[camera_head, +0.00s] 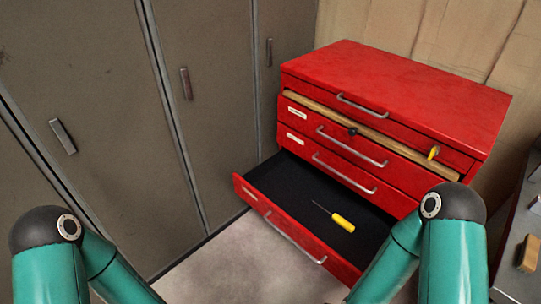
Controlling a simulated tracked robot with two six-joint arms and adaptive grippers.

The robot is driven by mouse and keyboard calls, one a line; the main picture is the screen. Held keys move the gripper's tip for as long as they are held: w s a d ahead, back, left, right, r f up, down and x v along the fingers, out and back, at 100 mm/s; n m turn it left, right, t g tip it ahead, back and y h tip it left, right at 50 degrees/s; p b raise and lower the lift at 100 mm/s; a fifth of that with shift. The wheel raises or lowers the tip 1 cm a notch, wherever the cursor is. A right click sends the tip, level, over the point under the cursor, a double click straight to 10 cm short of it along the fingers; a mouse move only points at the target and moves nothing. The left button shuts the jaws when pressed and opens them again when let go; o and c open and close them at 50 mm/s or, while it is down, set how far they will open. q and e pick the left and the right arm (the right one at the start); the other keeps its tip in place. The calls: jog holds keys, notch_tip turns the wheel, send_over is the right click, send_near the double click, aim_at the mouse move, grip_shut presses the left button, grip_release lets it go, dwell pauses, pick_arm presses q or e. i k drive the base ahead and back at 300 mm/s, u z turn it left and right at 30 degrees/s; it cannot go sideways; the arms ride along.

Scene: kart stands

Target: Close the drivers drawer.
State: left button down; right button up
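A red tool chest (400,85) stands at the right with stacked drawers. Its bottom drawer (290,232) is pulled well out. A screwdriver with a yellow handle (342,222) lies on the dark floor of that drawer. The drawer front has a metal bar handle (295,238) and a small pale label, too small to read. The drawers above are shut or nearly shut; a tan strip (390,143) shows below the top one, with a black and a yellow piece at it. Only the teal links of my arms show at the bottom; both grippers are out of view.
Grey lockers (100,110) with metal handles stand at the left, close to the open drawer's left end. A grey bench or cabinet (508,262) with small items is at the right edge. Bare pale floor (235,262) shows in front of the drawer.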

aim_at(283, 188)
jog(key=u, duration=1)
jog(key=i, duration=0.15)
jog(key=z, duration=2.5)
jog(key=k, duration=0.6)
jog(key=z, duration=0.1)
